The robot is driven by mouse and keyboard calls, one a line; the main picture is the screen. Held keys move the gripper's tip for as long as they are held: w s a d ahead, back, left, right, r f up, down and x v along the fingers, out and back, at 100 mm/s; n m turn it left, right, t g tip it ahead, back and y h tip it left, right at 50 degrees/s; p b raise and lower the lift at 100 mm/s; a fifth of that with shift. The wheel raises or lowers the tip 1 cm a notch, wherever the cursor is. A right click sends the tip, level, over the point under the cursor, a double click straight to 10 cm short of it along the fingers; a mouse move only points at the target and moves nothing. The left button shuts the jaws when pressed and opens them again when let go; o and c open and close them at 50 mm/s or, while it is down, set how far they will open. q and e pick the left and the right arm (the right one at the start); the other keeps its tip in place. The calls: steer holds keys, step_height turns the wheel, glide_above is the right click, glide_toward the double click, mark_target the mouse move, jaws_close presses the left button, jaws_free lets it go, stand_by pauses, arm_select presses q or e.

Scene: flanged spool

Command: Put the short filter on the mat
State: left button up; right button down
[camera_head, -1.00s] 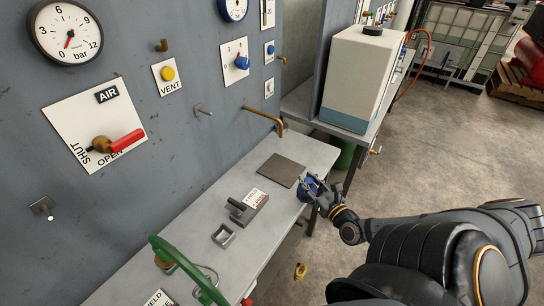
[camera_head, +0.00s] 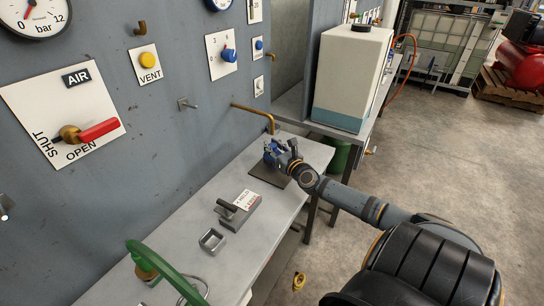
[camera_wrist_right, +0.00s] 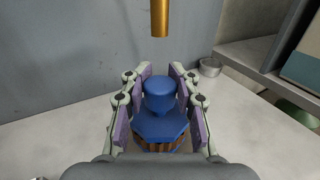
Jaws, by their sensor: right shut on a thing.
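The short filter (camera_wrist_right: 163,125) has a blue knobbed cap and a brown ribbed body, seen in the right wrist view. My right gripper (camera_head: 278,150) is shut on it, with one finger on each side of the cap. In the head view the blue of the filter (camera_head: 270,153) shows over the dark square mat (camera_head: 267,176), near the far end of the bench. The filter looks upright. Whether its base touches the mat is hidden. My left gripper is not in view.
A brass pipe (camera_head: 256,110) bends out from the panel behind the mat. A labelled grey block with a handle (camera_head: 238,210) and a small square metal holder (camera_head: 212,240) stand nearer on the bench (camera_head: 190,215). A white and teal tank (camera_head: 352,80) stands at the back.

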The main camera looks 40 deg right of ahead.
steer(key=shift+w, duration=0.2)
steer(key=shift+f, duration=0.15)
step_height(320, 180, down, 3)
steer(key=shift+f+b, duration=0.15)
steer(key=shift+b, duration=1.1)
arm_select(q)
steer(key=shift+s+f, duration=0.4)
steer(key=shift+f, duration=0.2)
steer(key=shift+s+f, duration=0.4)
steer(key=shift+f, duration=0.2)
arm_select(e)
steer(key=c, duration=1)
jaws_free()
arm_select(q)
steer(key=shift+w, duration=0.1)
arm_select(e)
steer(key=shift+s, duration=0.1)
